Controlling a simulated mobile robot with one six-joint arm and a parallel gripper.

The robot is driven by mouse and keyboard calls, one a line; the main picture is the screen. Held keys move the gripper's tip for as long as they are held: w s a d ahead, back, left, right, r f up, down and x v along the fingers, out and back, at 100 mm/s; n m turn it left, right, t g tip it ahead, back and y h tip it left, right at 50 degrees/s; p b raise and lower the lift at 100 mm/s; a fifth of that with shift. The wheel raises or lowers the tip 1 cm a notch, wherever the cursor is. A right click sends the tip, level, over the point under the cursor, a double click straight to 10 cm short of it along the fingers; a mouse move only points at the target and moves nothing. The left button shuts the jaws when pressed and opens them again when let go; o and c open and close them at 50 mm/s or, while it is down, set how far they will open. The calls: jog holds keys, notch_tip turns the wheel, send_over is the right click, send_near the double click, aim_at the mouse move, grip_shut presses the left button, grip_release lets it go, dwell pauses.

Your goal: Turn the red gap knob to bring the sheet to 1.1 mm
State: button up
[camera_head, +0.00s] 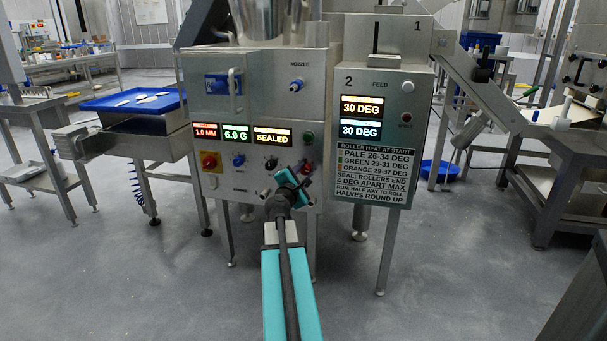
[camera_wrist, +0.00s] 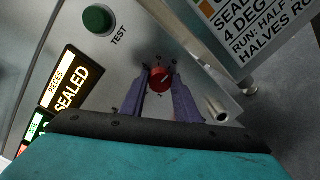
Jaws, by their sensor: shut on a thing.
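The red gap knob (camera_wrist: 160,79) sits on the grey machine panel in the wrist view, with a light pointer mark on its face. My gripper (camera_wrist: 161,88) has its two purple fingers on either side of the knob, shut on it. In the head view my gripper (camera_head: 300,178) reaches the lower right of the panel, and the red knob (camera_head: 307,168) shows just beyond it. The red sheet readout (camera_head: 205,130) at the panel's left reads 1.0 MM.
A green TEST button (camera_wrist: 98,19) lies up and left of the knob. A red-and-yellow switch (camera_head: 210,161), a blue knob (camera_head: 238,160) and a black knob (camera_head: 271,163) line the panel. The feed unit (camera_head: 388,75) stands close on the right.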

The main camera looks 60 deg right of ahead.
jog(key=shift+w+a+f, duration=0.1)
jog(key=shift+w+a, duration=0.05)
jog(key=o, duration=0.9)
jog(key=shift+o, duration=0.7)
